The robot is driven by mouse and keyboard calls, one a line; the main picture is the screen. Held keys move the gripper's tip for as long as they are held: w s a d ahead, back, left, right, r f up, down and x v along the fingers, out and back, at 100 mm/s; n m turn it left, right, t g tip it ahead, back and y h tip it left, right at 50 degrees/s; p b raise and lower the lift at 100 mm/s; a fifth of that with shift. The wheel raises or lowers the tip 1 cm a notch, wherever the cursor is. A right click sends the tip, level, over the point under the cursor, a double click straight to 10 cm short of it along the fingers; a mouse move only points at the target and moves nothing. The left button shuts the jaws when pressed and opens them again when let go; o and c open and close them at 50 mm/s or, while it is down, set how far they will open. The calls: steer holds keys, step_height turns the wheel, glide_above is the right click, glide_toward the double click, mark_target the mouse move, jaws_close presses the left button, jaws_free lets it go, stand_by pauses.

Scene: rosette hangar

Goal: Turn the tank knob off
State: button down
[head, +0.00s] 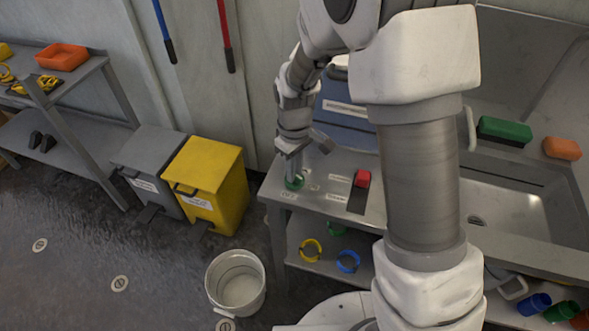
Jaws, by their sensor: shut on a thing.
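The tank knob (294,183) shows as a small green round part at the left end of the steel counter, mostly hidden by my gripper. My gripper (294,172) points down over it from above and is shut on it. Small white labels lie on the counter around the knob; their text is too small to read surely. How far the knob is turned cannot be told from this view.
A red block (362,178) sits on a dark strip right of the knob. A blue labelled panel (345,120) stands behind. A sink (500,205) is at the right. Yellow (212,165) and grey bins (140,160) and a white bucket (235,282) stand on the floor to the left.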

steer(key=m, duration=0.6)
steer(key=shift+m, duration=0.3)
steer(key=m+p, duration=0.1)
steer(key=m, duration=0.5)
steer(key=shift+m, duration=0.3)
steer(key=c, duration=0.8)
jaws_free()
steer(key=shift+c, duration=0.2)
step_height(320, 180, up, 18)
steer(key=p, duration=0.1)
steer(key=shift+f+p, duration=0.25)
steer(key=shift+p, duration=0.15)
steer(key=shift+r, duration=0.1)
